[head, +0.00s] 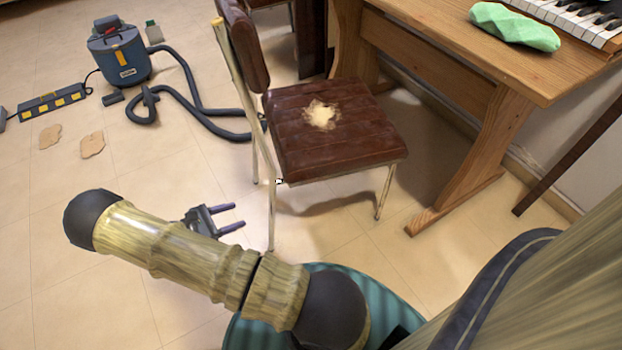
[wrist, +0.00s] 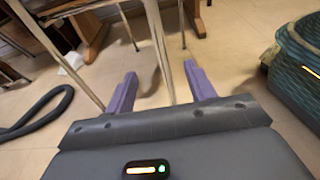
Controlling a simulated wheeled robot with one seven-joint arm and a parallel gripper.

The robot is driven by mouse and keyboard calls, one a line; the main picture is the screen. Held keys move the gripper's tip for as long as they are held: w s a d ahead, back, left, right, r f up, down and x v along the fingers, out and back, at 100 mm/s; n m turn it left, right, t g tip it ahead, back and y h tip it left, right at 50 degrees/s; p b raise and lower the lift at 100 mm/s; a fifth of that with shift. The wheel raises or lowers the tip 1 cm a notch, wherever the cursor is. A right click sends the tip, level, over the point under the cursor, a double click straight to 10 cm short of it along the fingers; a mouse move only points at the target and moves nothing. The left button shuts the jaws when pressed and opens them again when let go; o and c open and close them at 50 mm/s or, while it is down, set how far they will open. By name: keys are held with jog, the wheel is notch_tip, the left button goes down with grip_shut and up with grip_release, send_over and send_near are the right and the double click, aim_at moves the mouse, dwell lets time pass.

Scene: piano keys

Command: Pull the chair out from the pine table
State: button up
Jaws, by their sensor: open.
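The chair (head: 345,145) has a dark brown padded seat with a torn pale patch, a brown backrest and thin cream metal legs. It stands upright at the left side of the pine table (head: 425,45), its seat's right side close to the table's trestle leg. My gripper (head: 239,216) is open and empty, low over the floor, left of the chair's near back leg. Its two purple fingers point toward that leg without visibly touching it. In the wrist view, the cream chair leg (wrist: 160,45) appears between the fingertips (wrist: 160,72).
A blue vacuum cleaner (head: 121,55) with its dark hose (head: 190,88) lies behind and left of the chair. A green cloth (head: 514,27) and piano keys (head: 570,14) are on the table.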

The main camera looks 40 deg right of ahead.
jog(key=shift+w+a+b, duration=0.1)
jog(key=shift+w+a, duration=0.1)
jog(key=shift+a, duration=0.6)
jog(key=shift+w+a+b, duration=0.1)
jog(key=shift+w+a, duration=0.1)
jog(key=shift+a, duration=0.6)
jog(key=shift+w+a+b, duration=0.1)
jog(key=shift+w+a, duration=0.1)
jog(key=shift+a, duration=0.6)
jog(key=s+r+m+t+y+p, duration=0.2)
jog(key=s+r+m+y+p, duration=0.25)
jog(key=r, duration=0.75)
jog(key=s+r+m+t+y+p, duration=0.2)
jog(key=s+r+m+y+p, duration=0.3)
jog(key=r, duration=0.7)
jog(key=s+r+m+t+y+p, duration=0.2)
jog(key=s+r+m+y+p, duration=0.25)
jog(key=r, duration=0.75)
notch_tip(320, 180, up, 37)
jog(key=m+p, duration=0.1)
jog(key=p, duration=3.5)
jog(key=shift+w+a+y, duration=0.25)
jog(key=shift+a+y, duration=0.05)
jog(key=shift+y, duration=0.1)
jog(key=shift+c, duration=0.8)
